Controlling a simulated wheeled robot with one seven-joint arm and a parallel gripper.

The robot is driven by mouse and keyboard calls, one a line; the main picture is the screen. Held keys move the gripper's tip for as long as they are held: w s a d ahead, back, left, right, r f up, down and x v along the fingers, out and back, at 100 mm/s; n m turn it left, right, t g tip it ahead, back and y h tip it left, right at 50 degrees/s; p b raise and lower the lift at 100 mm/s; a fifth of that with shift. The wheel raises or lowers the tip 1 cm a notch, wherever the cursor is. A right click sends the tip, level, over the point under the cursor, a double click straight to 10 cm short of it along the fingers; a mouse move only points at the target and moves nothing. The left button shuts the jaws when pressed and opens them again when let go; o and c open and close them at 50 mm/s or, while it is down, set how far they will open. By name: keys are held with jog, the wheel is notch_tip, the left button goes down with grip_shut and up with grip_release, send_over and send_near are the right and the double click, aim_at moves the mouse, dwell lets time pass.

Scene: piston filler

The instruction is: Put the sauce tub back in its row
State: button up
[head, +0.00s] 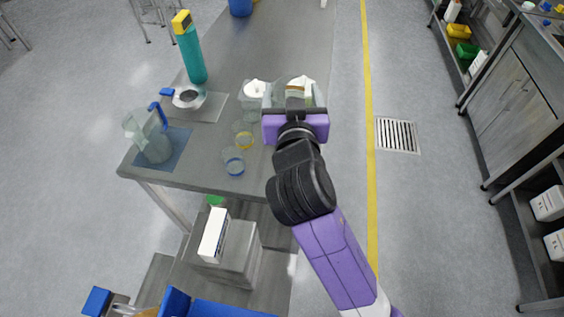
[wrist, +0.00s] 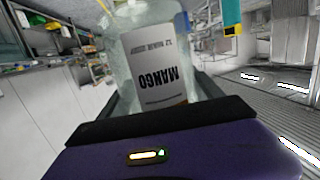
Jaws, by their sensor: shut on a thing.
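A clear tub (head: 303,84) with whitish contents is between the fingers of my gripper (head: 294,94), over the right side of the grey table. In the wrist view, the tub (wrist: 125,45) fills the space between the fingers, and its white label reads MANGO upside down. My gripper is shut on it. Its lower part is hidden behind my gripper in the head view, so I cannot tell whether it touches the table. Another clear tub (head: 250,104) with a white top stands just left of my gripper.
The table's far part is mostly clear.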

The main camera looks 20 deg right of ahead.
jog(key=shift+w+f, duration=0.15)
notch_tip(320, 180, down, 19)
jog(key=shift+f, duration=0.1)
dwell(0.4)
jog(key=shift+f+b, duration=0.2)
jog(key=shift+b, duration=0.15)
jog(key=o, duration=2.1)
jog(key=shift+r, duration=0.1)
jog(key=shift+r, duration=0.1)
jog(key=shift+r+p, duration=0.1)
jog(key=shift+p, duration=0.25)
jog(key=b+v, duration=0.3)
jog(key=v, duration=0.9)
